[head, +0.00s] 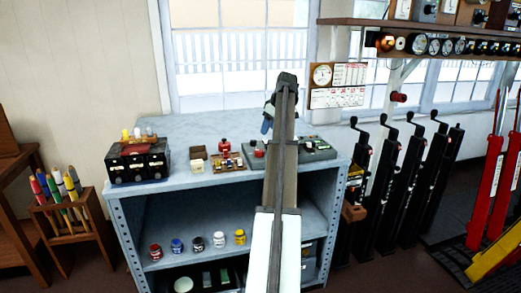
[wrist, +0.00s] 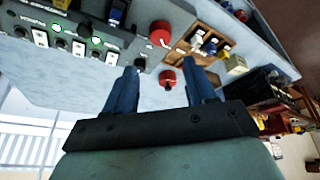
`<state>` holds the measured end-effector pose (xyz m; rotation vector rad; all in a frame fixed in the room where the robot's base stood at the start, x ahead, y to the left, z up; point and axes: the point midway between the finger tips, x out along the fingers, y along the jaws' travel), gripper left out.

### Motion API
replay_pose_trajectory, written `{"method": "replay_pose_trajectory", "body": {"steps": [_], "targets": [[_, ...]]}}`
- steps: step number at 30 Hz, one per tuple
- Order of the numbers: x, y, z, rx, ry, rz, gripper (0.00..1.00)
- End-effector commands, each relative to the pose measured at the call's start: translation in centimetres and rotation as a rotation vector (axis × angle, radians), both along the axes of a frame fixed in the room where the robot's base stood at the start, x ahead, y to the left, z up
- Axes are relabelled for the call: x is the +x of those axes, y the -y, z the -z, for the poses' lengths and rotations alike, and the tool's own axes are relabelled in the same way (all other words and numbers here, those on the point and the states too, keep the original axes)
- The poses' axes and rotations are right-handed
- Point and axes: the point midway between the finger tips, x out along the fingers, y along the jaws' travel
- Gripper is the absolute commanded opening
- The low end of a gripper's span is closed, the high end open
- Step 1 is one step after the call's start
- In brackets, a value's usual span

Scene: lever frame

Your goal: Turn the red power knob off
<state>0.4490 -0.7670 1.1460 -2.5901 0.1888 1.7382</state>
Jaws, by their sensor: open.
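Two red round knobs show. One red knob (wrist: 160,34) is at the end of the grey control panel (wrist: 75,42) in the wrist view; in the head view a bit of red (head: 259,153) shows there beside my arm. The other red knob (wrist: 167,77) stands on the bench by the wooden tray, and also in the head view (head: 224,144). I cannot tell which is the power knob. My gripper (wrist: 161,88) is open and empty, its blue fingers apart, with the second knob appearing between them. In the head view my gripper (head: 267,122) is above the bench; my arm hides part of the panel.
The grey bench (head: 190,128) has clear room at its back left. A wooden tray (head: 228,162) with small items and a black box (head: 137,162) stand on it. A window is behind. Black levers (head: 405,170) stand at the right.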

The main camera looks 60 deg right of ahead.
Motion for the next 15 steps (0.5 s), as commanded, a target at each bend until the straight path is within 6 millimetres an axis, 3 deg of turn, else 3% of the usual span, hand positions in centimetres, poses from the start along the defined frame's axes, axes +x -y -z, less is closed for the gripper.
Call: {"method": "replay_pose_trajectory", "body": {"steps": [15], "targets": [[3.3,0.7,8.2,0.003,0.0,-0.001,0.55]]}}
